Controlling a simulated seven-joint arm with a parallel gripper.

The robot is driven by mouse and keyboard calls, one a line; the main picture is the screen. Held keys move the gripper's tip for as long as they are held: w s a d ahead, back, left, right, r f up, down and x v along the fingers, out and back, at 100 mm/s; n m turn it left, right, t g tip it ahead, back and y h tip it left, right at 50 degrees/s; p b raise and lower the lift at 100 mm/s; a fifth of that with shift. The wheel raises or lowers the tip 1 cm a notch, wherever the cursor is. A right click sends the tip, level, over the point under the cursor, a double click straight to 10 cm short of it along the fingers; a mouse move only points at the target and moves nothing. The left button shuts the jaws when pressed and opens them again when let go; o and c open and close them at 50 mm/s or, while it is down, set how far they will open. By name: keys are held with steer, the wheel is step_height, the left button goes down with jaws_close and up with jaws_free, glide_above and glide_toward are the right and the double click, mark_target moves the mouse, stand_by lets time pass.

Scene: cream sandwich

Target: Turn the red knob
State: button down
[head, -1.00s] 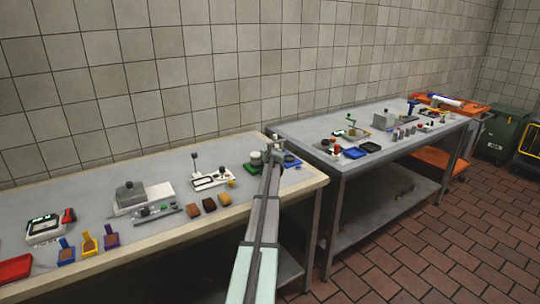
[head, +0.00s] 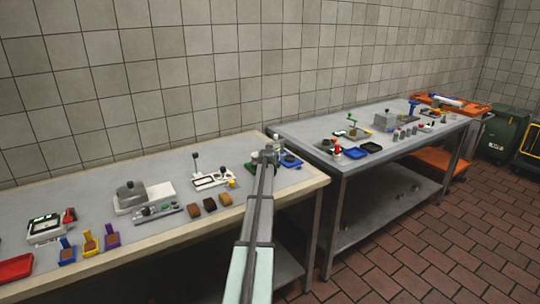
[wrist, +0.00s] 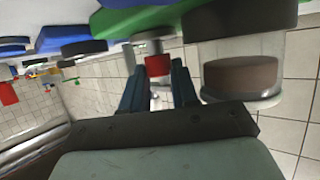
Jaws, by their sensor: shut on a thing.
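The red knob (wrist: 157,65) shows in the wrist view as a small red block below a grey collar, on the edge of a green base (wrist: 130,20). My gripper (wrist: 157,72) has its two dark fingers on either side of the knob and is shut on it. In the head view my gripper (head: 266,156) is at the far right end of the near table, over the green base (head: 251,168), and hides the knob there.
In the wrist view a clear jar with brown contents (wrist: 240,77) stands close beside the right finger. A blue device (head: 290,161) is just right of my gripper in the head view. Bread-like blocks (head: 209,204) and a lever device (head: 212,181) lie to the left.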

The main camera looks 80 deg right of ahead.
steer(key=shift+f, duration=0.1)
steer(key=c, duration=1.1)
jaws_free()
steer(key=shift+c, duration=0.2)
steer(key=shift+a, duration=0.1)
steer(key=v, duration=1.3)
steer(key=shift+a+r, duration=0.25)
steer(key=shift+a, duration=0.05)
steer(key=shift+o, duration=0.3)
steer(key=shift+s, duration=0.1)
